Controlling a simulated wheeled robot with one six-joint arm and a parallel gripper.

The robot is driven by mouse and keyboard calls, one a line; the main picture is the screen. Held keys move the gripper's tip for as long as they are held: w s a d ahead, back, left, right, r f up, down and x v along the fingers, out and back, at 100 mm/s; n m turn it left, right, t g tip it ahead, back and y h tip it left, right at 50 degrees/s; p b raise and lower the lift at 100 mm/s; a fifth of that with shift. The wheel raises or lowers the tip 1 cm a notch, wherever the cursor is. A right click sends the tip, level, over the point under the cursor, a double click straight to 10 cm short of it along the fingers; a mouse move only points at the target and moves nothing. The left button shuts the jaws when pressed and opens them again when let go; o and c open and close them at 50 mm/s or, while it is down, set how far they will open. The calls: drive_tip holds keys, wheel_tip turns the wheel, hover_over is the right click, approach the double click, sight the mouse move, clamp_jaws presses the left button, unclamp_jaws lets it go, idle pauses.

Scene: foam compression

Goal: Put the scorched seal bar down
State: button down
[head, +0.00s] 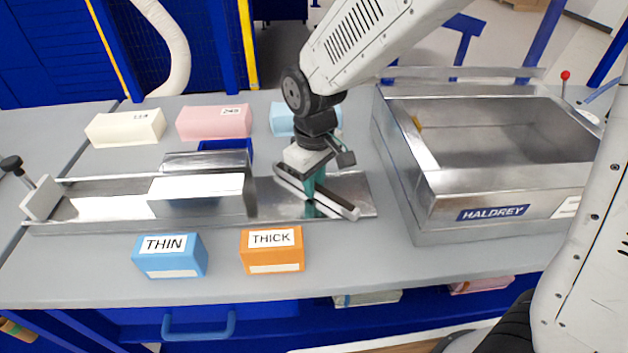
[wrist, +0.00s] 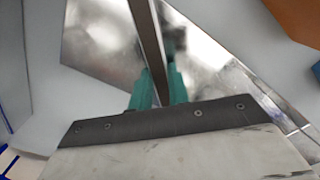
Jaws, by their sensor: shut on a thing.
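The seal bar (head: 338,205) is a long, narrow strip, silver with a dark edge. It lies diagonally across the bare right end of the metal track (head: 358,185) in the head view. My gripper (head: 313,188) points down with its teal fingers shut on the bar's middle. In the wrist view the bar (wrist: 147,35) runs as a dark brown strip up from between the fingers (wrist: 160,88), over shiny metal. I cannot tell whether the bar touches the metal or is slightly above it. Scorch marks are too small to make out.
A metal HALDREY machine (head: 427,192) with an open basin stands right. A metal block (head: 200,195) sits on the track to the left. The THIN block (head: 170,256) and THICK block (head: 272,250) stand in front. Cream (head: 125,128), pink (head: 214,123) and light blue (head: 281,120) blocks stand behind.

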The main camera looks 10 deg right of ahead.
drive_tip(key=shift+f, duration=0.2)
drive_tip(key=c, duration=1.3)
unclamp_jaws()
drive_tip(key=shift+c, duration=0.2)
drive_tip(key=shift+r, duration=0.15)
wheel_tip(320, 180, up, 12)
drive_tip(key=s+d+r+m, duration=0.1)
drive_tip(key=s+d+m, duration=0.1)
drive_tip(key=s+d, duration=0.2)
drive_tip(key=s+d+r+m, duration=0.2)
drive_tip(key=s+d, duration=0.2)
drive_tip(key=d, duration=0.3)
drive_tip(key=s+d+r+m+t, duration=0.1)
drive_tip(key=s+d+m, duration=0.1)
drive_tip(key=s+d, duration=0.2)
drive_tip(key=shift+s+d+r, duration=0.15)
drive_tip(key=shift+s+d, duration=0.05)
drive_tip(key=shift+d, duration=0.35)
drive_tip(key=shift+s+d+r, duration=0.15)
drive_tip(key=shift+s+d, duration=0.05)
drive_tip(key=shift+d, duration=0.3)
drive_tip(key=s+d+f+m, duration=0.1)
drive_tip(key=s+d+m, duration=0.1)
drive_tip(key=s, duration=0.4)
drive_tip(key=shift+s+d+f+m, duration=0.3)
drive_tip(key=shift+s+d, duration=0.1)
drive_tip(key=shift+d, duration=0.45)
